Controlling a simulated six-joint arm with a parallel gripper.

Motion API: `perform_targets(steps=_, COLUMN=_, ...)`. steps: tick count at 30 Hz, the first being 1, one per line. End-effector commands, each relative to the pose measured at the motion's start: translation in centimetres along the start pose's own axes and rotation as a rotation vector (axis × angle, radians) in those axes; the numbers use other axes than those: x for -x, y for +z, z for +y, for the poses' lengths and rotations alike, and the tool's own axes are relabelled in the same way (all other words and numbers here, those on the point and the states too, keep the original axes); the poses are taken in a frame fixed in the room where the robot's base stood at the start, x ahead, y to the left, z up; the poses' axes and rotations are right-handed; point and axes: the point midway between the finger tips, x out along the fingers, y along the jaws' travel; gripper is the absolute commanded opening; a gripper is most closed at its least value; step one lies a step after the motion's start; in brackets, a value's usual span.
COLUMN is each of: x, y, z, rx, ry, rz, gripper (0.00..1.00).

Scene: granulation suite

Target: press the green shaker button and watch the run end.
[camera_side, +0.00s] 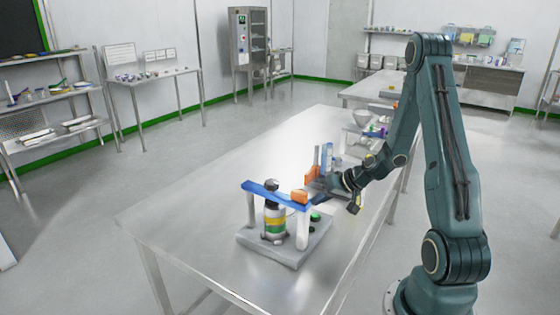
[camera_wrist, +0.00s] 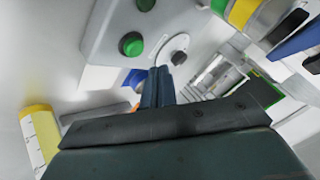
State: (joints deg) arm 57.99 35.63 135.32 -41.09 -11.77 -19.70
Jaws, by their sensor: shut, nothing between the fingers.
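The shaker has a grey base (camera_side: 262,249), white posts and a blue crossbar (camera_side: 268,194). A sieve stack (camera_side: 273,222) with yellow and green bands stands on it under the crossbar. The round green button (camera_side: 316,217) is on the base's right part; it also shows in the wrist view (camera_wrist: 131,44). A dark dial (camera_wrist: 178,57) sits beside it in the wrist view. My gripper (camera_side: 320,201) is shut and empty, close to the button in the side view. In the wrist view, the fingertips (camera_wrist: 160,71) point toward the panel, short of the button and dial; contact is not visible.
A yellow-and-white object (camera_wrist: 40,137) lies at left in the wrist view. The table's left part (camera_side: 175,213) is clear.

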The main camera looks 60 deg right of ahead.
Motion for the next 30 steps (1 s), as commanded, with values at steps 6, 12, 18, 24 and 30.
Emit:
perform_targets(steps=6, x=-1.0, y=0.75, z=0.74, rx=-0.001, ry=0.0, rz=-0.001, gripper=0.0)
perform_targets(steps=12, x=-1.26, y=0.93, z=0.94, rx=0.001, ry=0.0, rz=0.0, gripper=0.0)
perform_targets(steps=18, x=-1.26, y=0.93, z=0.94, rx=0.001, ry=0.0, rz=0.0, gripper=0.0)
perform_targets(steps=24, x=-1.26, y=0.93, z=0.93, rx=0.001, ry=0.0, rz=0.0, gripper=0.0)
perform_targets(steps=30, x=-1.25, y=0.92, z=0.92, rx=0.001, ry=0.0, rz=0.0, gripper=0.0)
